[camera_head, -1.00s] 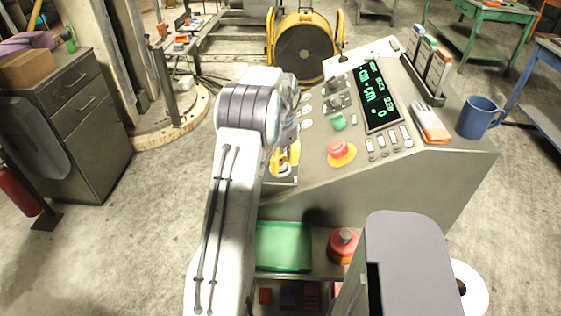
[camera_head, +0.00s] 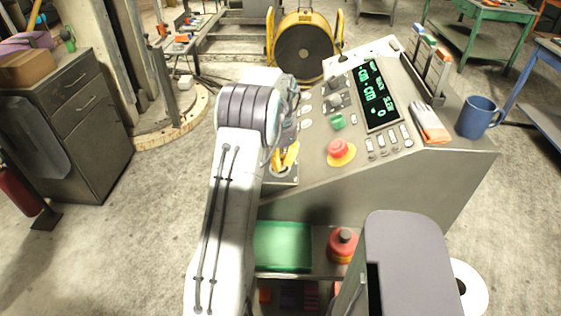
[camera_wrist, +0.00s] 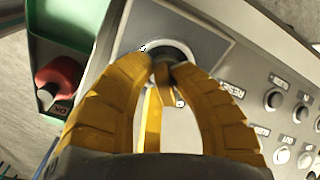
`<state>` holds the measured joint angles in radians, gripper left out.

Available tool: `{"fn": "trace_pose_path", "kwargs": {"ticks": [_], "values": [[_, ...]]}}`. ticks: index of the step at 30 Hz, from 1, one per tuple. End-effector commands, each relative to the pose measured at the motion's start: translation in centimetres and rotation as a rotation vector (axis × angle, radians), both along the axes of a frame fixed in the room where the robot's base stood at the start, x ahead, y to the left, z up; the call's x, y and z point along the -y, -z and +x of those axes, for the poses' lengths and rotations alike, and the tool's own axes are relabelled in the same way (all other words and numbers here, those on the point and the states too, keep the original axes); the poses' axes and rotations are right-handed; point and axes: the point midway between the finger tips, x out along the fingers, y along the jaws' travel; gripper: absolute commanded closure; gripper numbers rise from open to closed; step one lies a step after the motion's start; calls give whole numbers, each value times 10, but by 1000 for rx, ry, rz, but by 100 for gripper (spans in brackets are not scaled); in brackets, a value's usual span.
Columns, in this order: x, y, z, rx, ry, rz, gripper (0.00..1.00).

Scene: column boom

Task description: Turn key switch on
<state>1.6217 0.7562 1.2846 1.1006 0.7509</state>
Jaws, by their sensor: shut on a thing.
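The key switch (camera_wrist: 165,46) is a dark round lock with a pale ring on a grey plate in the wrist view. My gripper (camera_wrist: 167,74) has its yellow fingers closed together right over it. The fingertips are shut on the key, which is mostly hidden between them; its angle cannot be read. In the head view my gripper (camera_head: 285,163) is low at the near left corner of the grey console (camera_head: 330,190), and the switch is hidden behind the fingers.
A red emergency button (camera_head: 338,148) on a yellow base and a green knob (camera_head: 338,121) sit to the right. Labelled push buttons (camera_wrist: 274,99) lie beside the switch.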

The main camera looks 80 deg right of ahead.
Motion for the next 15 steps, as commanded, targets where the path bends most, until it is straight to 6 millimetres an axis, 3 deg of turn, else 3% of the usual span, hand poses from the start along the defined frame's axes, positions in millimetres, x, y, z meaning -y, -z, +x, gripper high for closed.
{"fn": "trace_pose_path", "kwargs": {"ticks": [15], "values": [[0,0,1,-1,112,1,100]]}}
